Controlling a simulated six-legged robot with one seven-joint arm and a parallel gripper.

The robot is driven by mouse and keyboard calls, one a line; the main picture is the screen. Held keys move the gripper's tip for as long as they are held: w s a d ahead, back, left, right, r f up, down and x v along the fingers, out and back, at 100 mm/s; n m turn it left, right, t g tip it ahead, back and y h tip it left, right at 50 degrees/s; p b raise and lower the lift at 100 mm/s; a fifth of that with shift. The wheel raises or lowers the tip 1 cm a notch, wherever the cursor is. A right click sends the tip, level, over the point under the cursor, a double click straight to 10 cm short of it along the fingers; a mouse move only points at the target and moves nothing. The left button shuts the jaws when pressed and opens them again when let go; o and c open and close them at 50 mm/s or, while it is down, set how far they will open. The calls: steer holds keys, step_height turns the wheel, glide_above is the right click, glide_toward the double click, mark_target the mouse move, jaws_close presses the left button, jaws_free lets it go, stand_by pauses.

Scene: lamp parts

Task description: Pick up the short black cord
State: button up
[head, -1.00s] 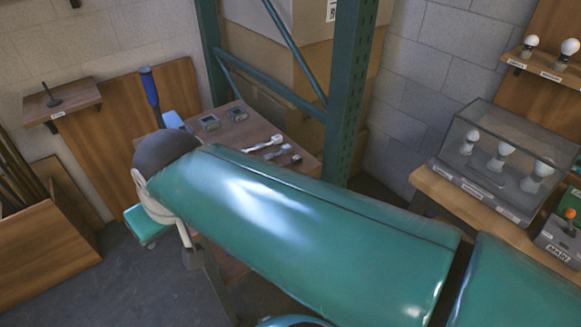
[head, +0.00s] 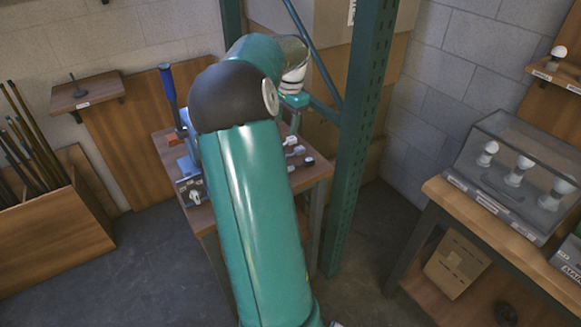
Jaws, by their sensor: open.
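Small cord-like pieces lie in a row at the right side of the wooden table: a pale one (head: 291,140), a second one (head: 297,151) and a dark-ended one (head: 307,162). The dark-ended one may be the short black cord, but it is too small to be sure. My gripper (head: 294,118) is above the table's back right part, pointing down, apart from these pieces. It is small in view and partly hidden, and I see nothing held in it. My arm hides the table's middle.
The green shelf post (head: 357,130) stands close right of the table (head: 165,150). A tall blue-handled tool (head: 169,85) stands at the table's left. Other small parts (head: 192,190) lie at its left front. A bench with a clear bulb case (head: 515,175) is at right.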

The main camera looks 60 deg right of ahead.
steer(key=s+d+f+m+g, duration=0.1)
steer(key=s+d+f, duration=0.1)
steer(key=d, duration=0.2)
steer(key=s+d+f+m, duration=0.1)
steer(key=s+d+f, duration=0.1)
steer(key=s+d, duration=0.1)
glide_above(308, 159)
steer(key=shift+m, duration=0.3)
steer(key=f, duration=0.8)
steer(key=shift+s+d, duration=0.1)
steer(key=shift+s, duration=0.2)
steer(key=f, duration=0.5)
steer(key=shift+w+f, duration=0.2)
steer(key=shift+f, duration=0.05)
steer(key=shift+c, duration=0.2)
steer(key=c, duration=1)
